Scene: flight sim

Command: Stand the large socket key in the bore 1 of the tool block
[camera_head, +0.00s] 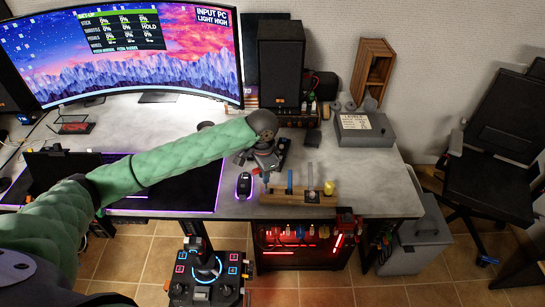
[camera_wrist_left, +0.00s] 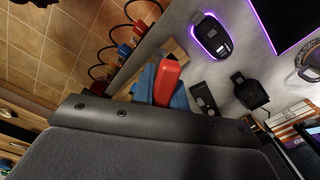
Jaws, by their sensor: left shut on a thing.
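My left gripper (camera_head: 266,172) is shut over the left end of the wooden tool block (camera_head: 300,198). In the left wrist view, a red piece (camera_wrist_left: 168,80) sits between its blue fingertips (camera_wrist_left: 162,90); I take it as the large socket key. In the head view the held piece is small and mostly hidden by the gripper, around the block's left end. I cannot tell whether its lower end is inside a bore or above it. Other pieces stand upright in the block: a blue one (camera_head: 290,181), a grey one (camera_head: 309,178) and a yellow one (camera_head: 328,188). My right gripper is not in view.
A black mouse (camera_head: 244,185) lies left of the block, and it also shows in the left wrist view (camera_wrist_left: 211,36). Behind are a speaker (camera_head: 280,65) and a grey box (camera_head: 364,129). The desk's front edge is close to the block. Desk to the right is clear.

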